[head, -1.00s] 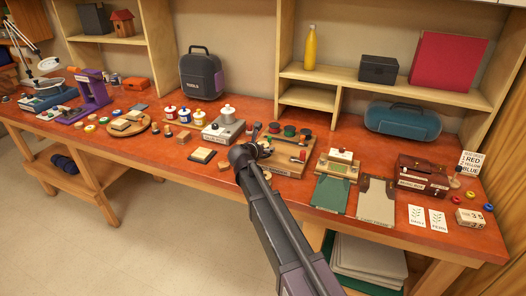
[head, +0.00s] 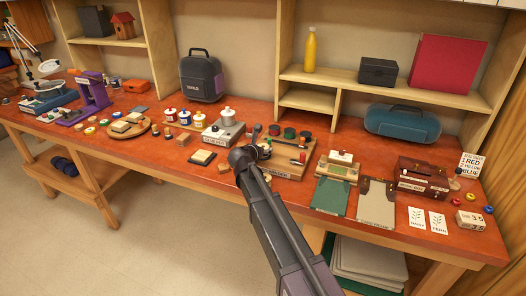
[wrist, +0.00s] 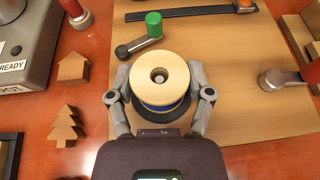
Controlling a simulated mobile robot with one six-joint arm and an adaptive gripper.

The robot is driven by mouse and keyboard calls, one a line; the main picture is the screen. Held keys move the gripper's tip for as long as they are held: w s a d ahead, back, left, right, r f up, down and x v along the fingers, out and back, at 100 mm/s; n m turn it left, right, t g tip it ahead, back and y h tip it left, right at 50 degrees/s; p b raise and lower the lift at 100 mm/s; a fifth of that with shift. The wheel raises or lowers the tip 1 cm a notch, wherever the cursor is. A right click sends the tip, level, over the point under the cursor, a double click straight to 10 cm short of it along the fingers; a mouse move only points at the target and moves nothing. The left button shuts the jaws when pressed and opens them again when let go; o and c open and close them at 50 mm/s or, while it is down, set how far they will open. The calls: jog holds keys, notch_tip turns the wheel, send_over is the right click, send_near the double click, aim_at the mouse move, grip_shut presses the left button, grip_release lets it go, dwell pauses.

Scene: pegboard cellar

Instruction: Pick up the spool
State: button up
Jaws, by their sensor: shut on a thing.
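The spool (wrist: 160,76) has a pale wooden top with a centre hole, blue thread below it and a dark round base or shadow under that. It stands upright in the wrist view, between the two fingers of my gripper (wrist: 160,97). The fingers are closed in on its left and right sides. In the head view my gripper (head: 262,150) is over the wooden board in the middle of the bench, and the arm mostly hides the spool. I cannot tell whether the spool is clear of the board.
A metal knob (wrist: 279,80) is to the right. A wooden tree (wrist: 66,126), a wooden house (wrist: 73,68) and a grey device (wrist: 28,45) are to the left. Bare red bench lies between them.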

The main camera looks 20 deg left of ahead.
jog(key=shift+r, duration=0.15)
notch_tip(320, 180, up, 3)
jog(key=p, duration=0.3)
jog(key=shift+r+p, duration=0.2)
jog(key=shift+p, duration=0.2)
jog(key=s+d, duration=0.3)
jog(key=s, duration=0.4)
jog(key=s+d+r+p, duration=0.1)
jog(key=s+d, duration=0.3)
jog(key=s, duration=0.3)
jog(key=shift+d+r, duration=0.15)
jog(key=shift+d, duration=0.1)
jog(key=shift+s, duration=0.15)
jog(key=s+a+f+b, duration=0.2)
jog(key=s+f+b, duration=0.1)
jog(key=s, duration=0.7)
jog(key=shift+s+a+f+n+y, duration=0.2)
jog(key=shift+s+f+n+y, duration=0.05)
jog(key=shift+s+n+y, duration=0.15)
jog(key=shift+w+a, duration=0.1)
jog(key=w+a, duration=0.3)
jog(key=w, duration=0.1)
jog(key=w+a+f+b, duration=0.1)
jog(key=w+a, duration=0.2)
jog(key=w, duration=0.1)
jog(key=w+a, duration=0.3)
jog(key=w, duration=0.2)
jog(key=shift+f+b, duration=0.25)
jog(key=shift+b, duration=0.15)
